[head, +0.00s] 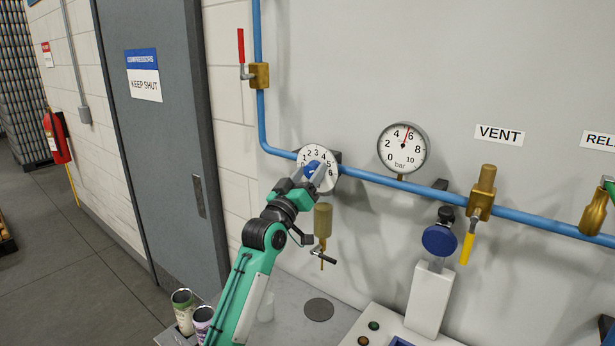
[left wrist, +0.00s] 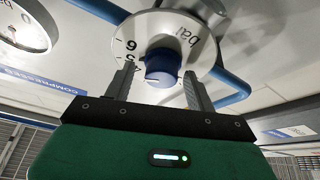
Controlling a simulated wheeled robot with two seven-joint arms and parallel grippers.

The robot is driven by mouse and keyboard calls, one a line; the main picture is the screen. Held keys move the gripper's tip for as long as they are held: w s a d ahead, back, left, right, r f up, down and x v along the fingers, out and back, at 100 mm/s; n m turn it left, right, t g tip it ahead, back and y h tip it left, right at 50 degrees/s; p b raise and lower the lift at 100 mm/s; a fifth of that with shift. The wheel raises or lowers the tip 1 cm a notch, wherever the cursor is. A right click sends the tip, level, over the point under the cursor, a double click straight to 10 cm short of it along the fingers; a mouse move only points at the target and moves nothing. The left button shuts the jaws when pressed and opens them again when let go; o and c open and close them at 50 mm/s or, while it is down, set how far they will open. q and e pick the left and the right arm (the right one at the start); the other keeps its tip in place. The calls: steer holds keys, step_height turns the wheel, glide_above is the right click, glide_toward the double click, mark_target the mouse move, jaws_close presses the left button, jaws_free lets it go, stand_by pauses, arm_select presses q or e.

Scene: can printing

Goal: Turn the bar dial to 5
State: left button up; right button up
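The bar dial (head: 326,153) is a round white plate numbered from 0 to 6, set on the blue pipe, with a blue knob (head: 311,168) at its middle. In the left wrist view the dial (left wrist: 195,42) is close, with 6 and 5 readable left of the knob (left wrist: 160,66). My left gripper (head: 307,176) is at the dial. In the left wrist view its fingers (left wrist: 157,80) stand apart on either side of the knob, with a gap visible at least on the left. I cannot tell the knob's setting. My right gripper is not in view.
A bar gauge (head: 402,150) right of the dial has its red needle between 4 and 6. A red-handled valve (head: 258,75) is above left. A brass filter bowl (head: 323,220) hangs below the dial. A yellow-handled vent valve (head: 481,195) and a blue disc (head: 439,240) are right.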

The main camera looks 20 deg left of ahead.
arm_select(q)
steer(key=shift+f, duration=0.15)
steer(key=shift+s+a+f, duration=0.1)
steer(key=shift+s+f, duration=0.1)
steer(key=shift+s, duration=0.15)
steer(key=b+v, duration=0.5)
steer(key=v, duration=0.7)
steer(key=shift+s+b, duration=0.35)
steer(key=shift+s, duration=0.05)
steer(key=shift+f, duration=0.15)
